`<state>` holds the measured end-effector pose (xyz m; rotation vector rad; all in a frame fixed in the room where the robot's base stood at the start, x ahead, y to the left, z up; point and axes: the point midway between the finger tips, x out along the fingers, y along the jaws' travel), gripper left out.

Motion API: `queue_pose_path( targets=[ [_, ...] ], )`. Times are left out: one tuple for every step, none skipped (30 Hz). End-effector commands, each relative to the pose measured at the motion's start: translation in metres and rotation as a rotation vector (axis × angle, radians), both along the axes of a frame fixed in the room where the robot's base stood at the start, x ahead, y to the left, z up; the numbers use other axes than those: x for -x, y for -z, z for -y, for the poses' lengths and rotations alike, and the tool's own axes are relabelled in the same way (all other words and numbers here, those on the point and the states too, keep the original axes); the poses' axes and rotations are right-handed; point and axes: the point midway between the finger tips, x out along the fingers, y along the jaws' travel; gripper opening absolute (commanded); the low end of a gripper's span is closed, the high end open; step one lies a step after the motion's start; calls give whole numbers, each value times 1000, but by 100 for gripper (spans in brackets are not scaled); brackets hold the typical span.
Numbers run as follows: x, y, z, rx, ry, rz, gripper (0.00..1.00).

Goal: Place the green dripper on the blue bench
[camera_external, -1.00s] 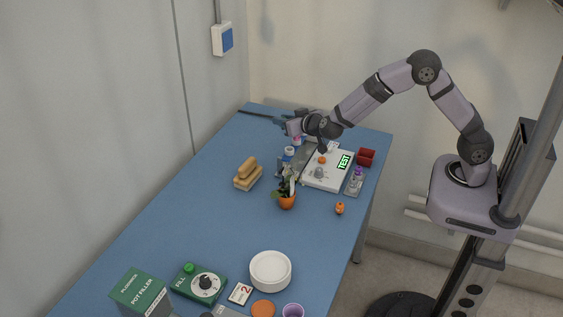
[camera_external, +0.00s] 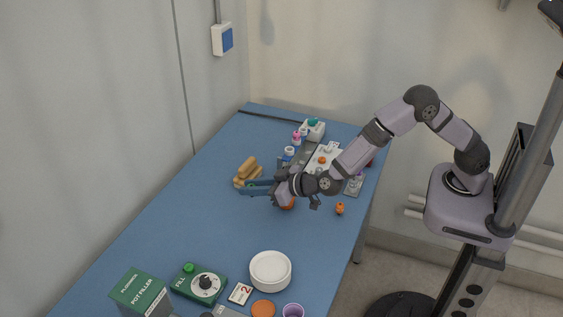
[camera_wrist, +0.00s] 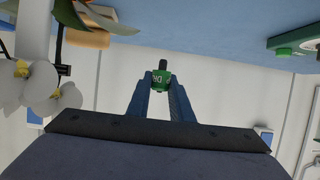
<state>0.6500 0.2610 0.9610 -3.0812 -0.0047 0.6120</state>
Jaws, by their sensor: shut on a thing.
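My gripper (camera_external: 248,187) is shut on the green dripper, a small green piece with a dark tip and white lettering, which shows between the blue fingertips in the wrist view (camera_wrist: 160,80). In the external view only a small bit of green shows at the fingertips. The gripper reaches left over the middle of the blue bench (camera_external: 180,215), held above its top. The bench also fills the top of the wrist view (camera_wrist: 200,18).
The orange-potted plant (camera_external: 287,204) is partly hidden by my gripper; its white flowers (camera_wrist: 40,85) are close at left in the wrist view. Tan blocks (camera_external: 246,168) lie just beyond the fingertips. White bowls (camera_external: 270,269) and a green fill box (camera_external: 200,283) stand nearer. The bench's left-middle is clear.

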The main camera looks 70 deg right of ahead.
Motion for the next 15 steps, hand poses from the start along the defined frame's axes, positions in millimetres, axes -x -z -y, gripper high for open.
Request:
queue_pose_path(
  targets=[
    [0,3,0,2,0,-1,0],
    [0,6,0,3,0,-1,0],
    [0,11,0,4,1,-3,0],
    [0,15,1,4,1,-4,0],
    [0,20,1,4,0,-4,0],
    [0,26,1,4,1,-4,0],
    [0,31,1,4,0,-4,0],
    [0,35,1,4,2,-3,0],
    [0,41,1,4,0,-4,0],
    [0,44,1,4,1,-3,0],
    [0,48,1,3,1,-3,0],
    [0,51,1,3,1,-2,0],
    [0,53,1,3,1,0,0],
    [0,55,1,2,1,0,0],
    [0,57,1,1,2,0,0]
  ],
)
